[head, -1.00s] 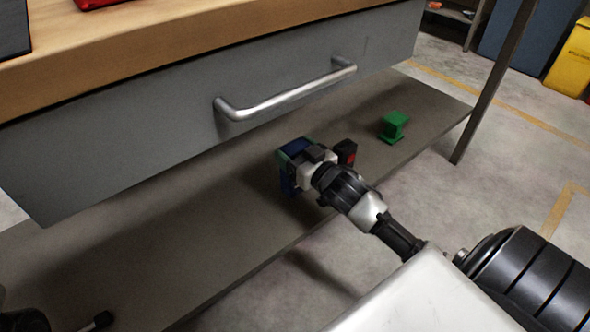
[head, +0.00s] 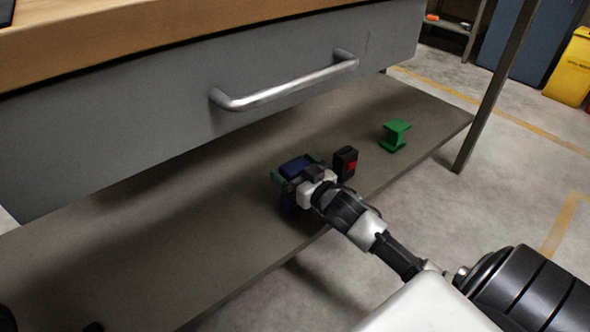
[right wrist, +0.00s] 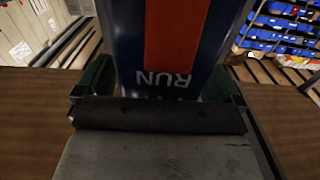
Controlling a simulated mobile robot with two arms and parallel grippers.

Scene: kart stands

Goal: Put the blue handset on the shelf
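The blue handset (head: 294,165) is in my right gripper (head: 291,178) over the grey lower shelf (head: 190,237), under the drawer. I cannot tell whether it touches the shelf. In the right wrist view the handset (right wrist: 211,50) is dark blue with an orange-red panel and the letters RUN. It stands between the green finger pads of my right gripper (right wrist: 160,88), which look shut on it. Part of the handset is hidden by the gripper in the head view. My left gripper cannot be made out; only dark bits show at the bottom left corner.
A black block with a red patch (head: 345,163) stands on the shelf just right of my gripper. A green spool-like piece (head: 396,135) stands farther right. The drawer's handle (head: 285,90) juts out above. A table leg (head: 494,90) rises at the right. The shelf's left part is clear.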

